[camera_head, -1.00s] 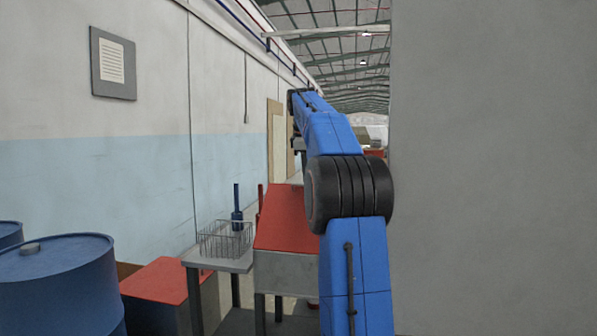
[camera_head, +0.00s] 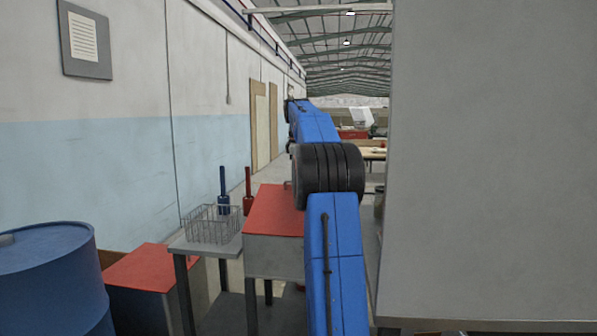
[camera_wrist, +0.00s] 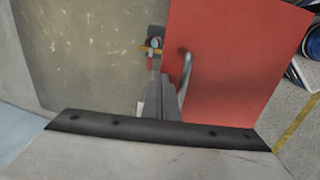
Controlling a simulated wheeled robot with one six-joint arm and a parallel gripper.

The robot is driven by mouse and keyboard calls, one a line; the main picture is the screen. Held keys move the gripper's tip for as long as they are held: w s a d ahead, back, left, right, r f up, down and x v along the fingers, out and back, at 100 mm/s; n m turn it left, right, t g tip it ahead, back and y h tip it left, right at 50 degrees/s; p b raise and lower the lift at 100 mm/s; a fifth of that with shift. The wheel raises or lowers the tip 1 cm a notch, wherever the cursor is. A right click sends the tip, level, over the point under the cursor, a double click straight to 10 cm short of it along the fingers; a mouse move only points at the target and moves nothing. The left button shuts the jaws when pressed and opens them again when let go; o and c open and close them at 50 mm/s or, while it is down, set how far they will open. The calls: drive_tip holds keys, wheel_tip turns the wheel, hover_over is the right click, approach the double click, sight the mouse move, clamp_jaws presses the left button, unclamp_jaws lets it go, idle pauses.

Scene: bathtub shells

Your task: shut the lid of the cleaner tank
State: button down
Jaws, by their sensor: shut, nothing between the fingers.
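The cleaner tank (camera_head: 272,258) is a grey box on legs at lower centre in the head view, partly behind my arm. Its red lid (camera_head: 272,212) meets the tank's near top edge; I cannot tell whether it lies flat or tilts up toward the far side. In the wrist view a red panel (camera_wrist: 235,60), apparently the lid, fills the upper right, with a bent grey handle (camera_wrist: 187,75) near its left edge. My gripper (camera_wrist: 162,85) is shut and empty, just left of the handle; contact is unclear. It is hidden in the head view.
A wire basket (camera_head: 212,225) stands on a small grey table left of the tank. A red-topped box (camera_head: 155,268) and a blue drum (camera_head: 50,280) are further left. A large grey wall or panel (camera_head: 490,170) closes off the right side.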

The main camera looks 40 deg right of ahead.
drive_tip(key=shift+g+y, duration=0.4)
drive_tip(key=shift+y, duration=0.1)
drive_tip(key=shift+w+d+f, duration=0.3)
drive_tip(key=shift+d+f, duration=0.05)
drive_tip(key=shift+f, duration=0.75)
drive_tip(key=shift+w+d+f, duration=0.25)
drive_tip(key=shift+d+f, duration=0.05)
drive_tip(key=shift+f, duration=0.75)
drive_tip(key=shift+w+d+f, duration=0.3)
drive_tip(key=shift+d+f, duration=0.05)
drive_tip(key=shift+f, duration=0.75)
drive_tip(key=shift+r, duration=0.1)
